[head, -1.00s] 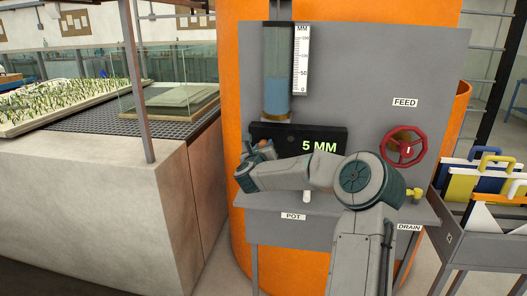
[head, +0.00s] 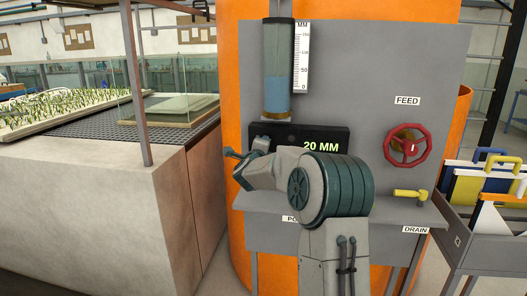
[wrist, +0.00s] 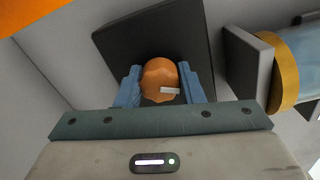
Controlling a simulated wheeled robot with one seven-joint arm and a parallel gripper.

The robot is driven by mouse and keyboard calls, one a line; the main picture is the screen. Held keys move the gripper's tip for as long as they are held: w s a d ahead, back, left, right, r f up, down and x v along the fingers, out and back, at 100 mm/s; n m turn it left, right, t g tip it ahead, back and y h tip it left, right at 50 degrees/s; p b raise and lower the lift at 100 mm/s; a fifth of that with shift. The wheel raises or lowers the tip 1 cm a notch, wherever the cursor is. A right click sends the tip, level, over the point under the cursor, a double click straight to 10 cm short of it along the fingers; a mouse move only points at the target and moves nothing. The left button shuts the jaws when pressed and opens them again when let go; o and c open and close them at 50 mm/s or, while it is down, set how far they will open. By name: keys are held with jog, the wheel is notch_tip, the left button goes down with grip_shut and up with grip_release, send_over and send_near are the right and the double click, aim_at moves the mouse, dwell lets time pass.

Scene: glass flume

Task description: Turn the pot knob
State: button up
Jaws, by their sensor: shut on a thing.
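The pot knob (wrist: 159,78) shows in the wrist view as a round orange knob with a white pointer mark, which points to the right there. It stands on a dark plate. My gripper (wrist: 160,86) has one blue finger on each side of the knob and is shut on it. In the head view, my arm hides the knob and the fingertips. The black display (head: 325,137) on the grey panel reads 20 MM. The POT label (head: 288,219) is partly covered by my arm.
A glass gauge tube (head: 277,75) with blue water stands above the display, beside a white scale (head: 301,60). A red FEED wheel (head: 407,146) and a yellow DRAIN valve (head: 410,195) sit to the right of my arm. A concrete flume (head: 90,200) stands at left.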

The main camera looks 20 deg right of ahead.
jog(key=n, duration=0.3)
jog(key=shift+n, duration=0.4)
jog(key=n, duration=0.3)
jog(key=shift+n, duration=0.3)
jog(key=n+p, duration=0.1)
jog(key=n, duration=0.2)
jog(key=shift+n, duration=0.4)
jog(key=n+p, duration=0.1)
jog(key=n, duration=0.2)
jog(key=shift+n, duration=0.3)
jog(key=n+p, duration=0.1)
jog(key=n, duration=0.2)
jog(key=shift+n, duration=0.3)
jog(key=n+p, duration=0.1)
jog(key=n, duration=0.2)
jog(key=shift+n+p, duration=0.3)
jog(key=shift+p, duration=0.1)
jog(key=n+p, duration=0.1)
jog(key=n, duration=0.2)
jog(key=shift+n, duration=0.3)
jog(key=shift+f+n+p, duration=0.1)
jog(key=shift+n+p, duration=0.55)
jog(key=shift+n, duration=0.95)
